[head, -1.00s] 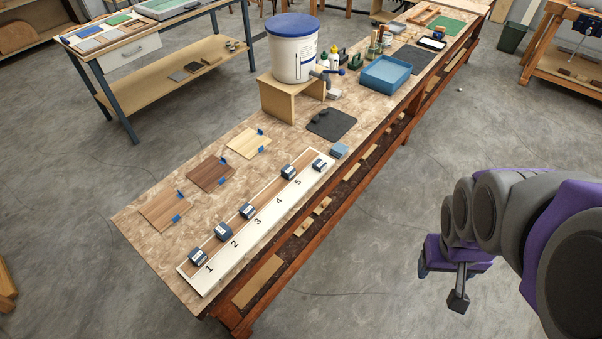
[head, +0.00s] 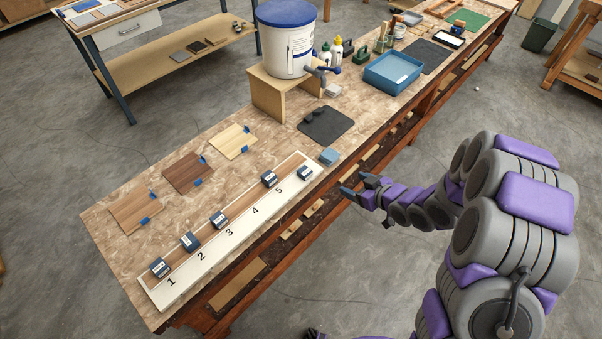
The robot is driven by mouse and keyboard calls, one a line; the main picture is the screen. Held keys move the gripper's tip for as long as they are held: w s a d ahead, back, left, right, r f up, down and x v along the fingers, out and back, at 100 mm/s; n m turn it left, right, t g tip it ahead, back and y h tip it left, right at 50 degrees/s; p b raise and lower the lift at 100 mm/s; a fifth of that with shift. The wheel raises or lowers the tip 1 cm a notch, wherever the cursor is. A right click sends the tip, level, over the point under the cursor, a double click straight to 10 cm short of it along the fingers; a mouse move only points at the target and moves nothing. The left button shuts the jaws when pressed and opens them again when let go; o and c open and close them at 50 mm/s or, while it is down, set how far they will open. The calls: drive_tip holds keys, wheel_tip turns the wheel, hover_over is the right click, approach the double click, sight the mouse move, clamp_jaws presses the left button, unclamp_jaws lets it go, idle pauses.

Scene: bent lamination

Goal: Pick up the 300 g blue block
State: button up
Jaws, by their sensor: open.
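Several dark blue blocks with white labels sit along a white numbered board on the bench. The labels are too small to read, so I cannot tell which is 300 g. My gripper (head: 354,186) is open and empty, near the bench's front edge, right of the block by 5. It touches no block.
The white board (head: 212,255) runs along the bench's front edge. A plain light blue block (head: 329,157) lies just past its far end. Wood sample boards (head: 187,173) lie behind it. A dark mat (head: 326,125), a white bucket (head: 287,45) on a stand and a blue tray (head: 393,72) stand farther along.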

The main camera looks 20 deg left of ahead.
drive_tip(key=s+a+y, duration=0.1)
drive_tip(key=y+b, duration=0.2)
drive_tip(key=b, duration=0.1)
approach(305, 172)
drive_tip(key=w+a, duration=0.2)
drive_tip(key=shift+n+g+h, duration=0.3)
drive_tip(key=shift+g, duration=0.1)
drive_tip(key=x, duration=0.2)
drive_tip(key=b+x, duration=0.1)
drive_tip(key=x, duration=0.3)
drive_tip(key=shift+s+a+f, duration=0.15)
drive_tip(key=shift+a+f, duration=0.1)
drive_tip(key=shift+a, duration=0.1)
drive_tip(key=shift+d+r, duration=0.15)
drive_tip(key=shift+d, duration=0.3)
drive_tip(key=shift+a, duration=0.55)
drive_tip(key=c, duration=0.7)
drive_tip(key=shift+d, duration=0.3)
drive_tip(key=c, duration=0.6)
